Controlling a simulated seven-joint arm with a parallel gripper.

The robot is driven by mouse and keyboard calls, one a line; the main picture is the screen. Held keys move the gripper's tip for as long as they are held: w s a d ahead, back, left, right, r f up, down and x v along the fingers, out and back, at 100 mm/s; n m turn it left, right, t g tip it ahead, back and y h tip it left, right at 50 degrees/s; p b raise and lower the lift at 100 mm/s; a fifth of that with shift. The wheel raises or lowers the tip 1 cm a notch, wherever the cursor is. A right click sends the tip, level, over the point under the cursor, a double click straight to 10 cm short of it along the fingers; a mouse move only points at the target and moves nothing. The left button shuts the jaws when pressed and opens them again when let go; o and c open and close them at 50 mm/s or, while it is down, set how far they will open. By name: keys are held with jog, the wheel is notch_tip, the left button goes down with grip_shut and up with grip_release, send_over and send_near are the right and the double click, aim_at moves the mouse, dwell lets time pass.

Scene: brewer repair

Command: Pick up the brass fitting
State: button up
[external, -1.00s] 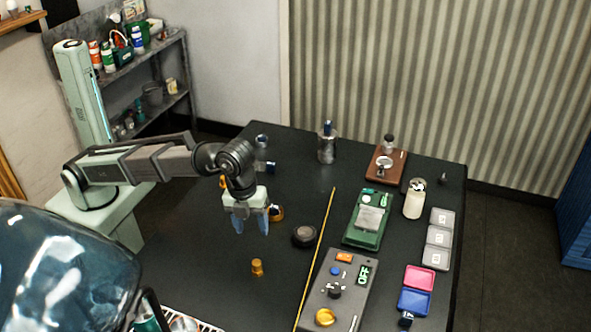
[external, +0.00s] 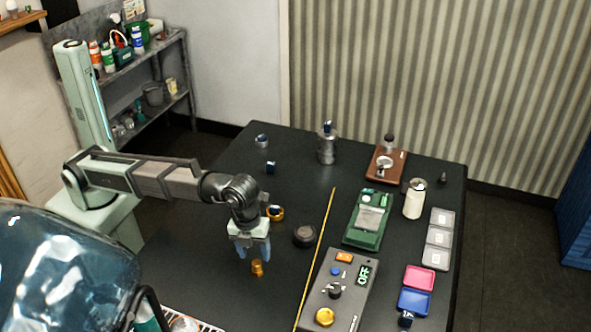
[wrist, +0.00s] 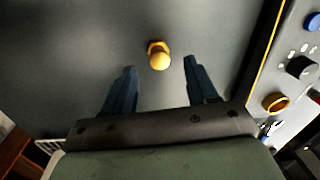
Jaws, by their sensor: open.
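The brass fitting (external: 257,268) is a small yellow-gold piece standing on the black table. In the wrist view the brass fitting (wrist: 159,56) lies ahead of the fingertips, near the middle between their lines. My gripper (external: 254,252) is open and empty, pointing down just above and close to the fitting.
A dark round puck (external: 305,236) and a gold-coloured ring (external: 275,213) lie behind the fitting. The table left of the gripper is clear.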

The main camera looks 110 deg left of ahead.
aim_at(256, 262)
notch_tip(256, 262, down, 4)
jog(key=shift+w+f, duration=0.1)
jog(key=shift+f, duration=0.05)
grip_shut()
dwell(0.6)
